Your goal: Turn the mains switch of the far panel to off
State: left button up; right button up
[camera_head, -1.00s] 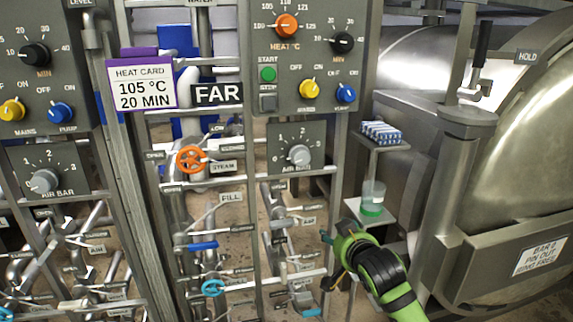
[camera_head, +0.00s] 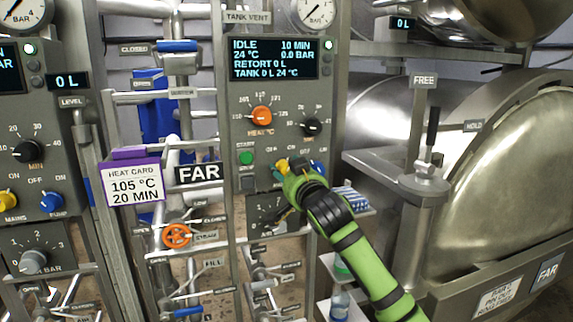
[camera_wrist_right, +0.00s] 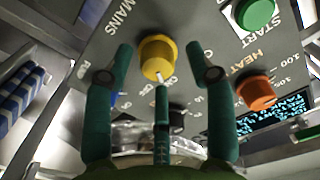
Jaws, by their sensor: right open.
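The far panel (camera_head: 240,110) is grey, with a lit display reading IDLE, and stands right of the FAR sign. Its yellow mains switch (camera_head: 281,166) is partly covered by my right gripper (camera_head: 290,178) in the head view. In the right wrist view the yellow mains switch (camera_wrist_right: 157,57) has a white pointer mark. My right gripper (camera_wrist_right: 160,50) is open there, with a dark green finger on either side of the switch and a third finger below it. Contact cannot be told. Which label the pointer faces is not clear. My left gripper is not in view.
The blue pump switch (camera_head: 318,168) is close to the right of the gripper. The green start button (camera_head: 246,158) and orange heat knob (camera_head: 261,116) are near. A similar panel (camera_head: 30,110) stands at left. A shelf with a blue-striped item (camera_head: 352,198) is right.

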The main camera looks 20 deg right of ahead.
jog(key=shift+w, duration=0.55)
grip_shut()
